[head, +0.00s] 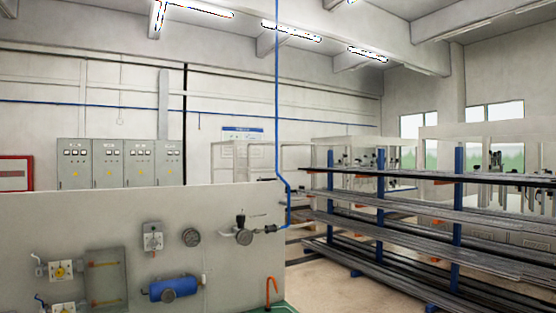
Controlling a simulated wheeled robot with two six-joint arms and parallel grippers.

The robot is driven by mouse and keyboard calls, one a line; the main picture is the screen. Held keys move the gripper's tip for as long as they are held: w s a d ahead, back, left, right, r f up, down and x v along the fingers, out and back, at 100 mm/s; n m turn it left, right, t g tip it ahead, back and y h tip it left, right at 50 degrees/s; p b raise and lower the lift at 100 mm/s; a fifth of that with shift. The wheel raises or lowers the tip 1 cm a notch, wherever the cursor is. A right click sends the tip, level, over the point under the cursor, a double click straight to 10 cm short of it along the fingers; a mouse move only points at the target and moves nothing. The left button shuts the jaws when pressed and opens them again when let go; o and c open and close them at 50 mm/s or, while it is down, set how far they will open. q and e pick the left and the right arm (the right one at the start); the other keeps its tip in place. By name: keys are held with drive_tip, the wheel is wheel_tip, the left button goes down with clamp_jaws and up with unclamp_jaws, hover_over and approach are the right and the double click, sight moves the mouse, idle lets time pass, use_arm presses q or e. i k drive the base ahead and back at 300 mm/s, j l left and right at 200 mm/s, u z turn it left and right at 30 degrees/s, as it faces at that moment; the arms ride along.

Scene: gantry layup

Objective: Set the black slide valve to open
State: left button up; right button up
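A pale panel (95,210) stands at the lower left. Near its right end a dark valve fitting (243,234) with a round grey body and a black top is mounted. A small black piece (270,229) sits to its right, in line with the blue pipe. I cannot tell for certain which of these is the black slide valve, nor its setting. Neither of my grippers is in view.
A rack of long bars (420,238) fills the right, with bare floor (318,279) between.

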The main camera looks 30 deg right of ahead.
sight(273, 228)
drive_tip(key=i+l, duration=0.15)
drive_tip(key=l, duration=0.25)
drive_tip(key=i+l, duration=0.15)
drive_tip(key=l, duration=0.2)
drive_tip(key=i+l, duration=0.15)
drive_tip(key=l, duration=0.25)
drive_tip(key=i+l, duration=0.1)
drive_tip(key=l, duration=0.3)
drive_tip(key=i+l, duration=0.15)
drive_tip(key=l, duration=0.25)
drive_tip(key=i+l, duration=0.15)
drive_tip(key=l, duration=0.2)
drive_tip(key=z, duration=0.05)
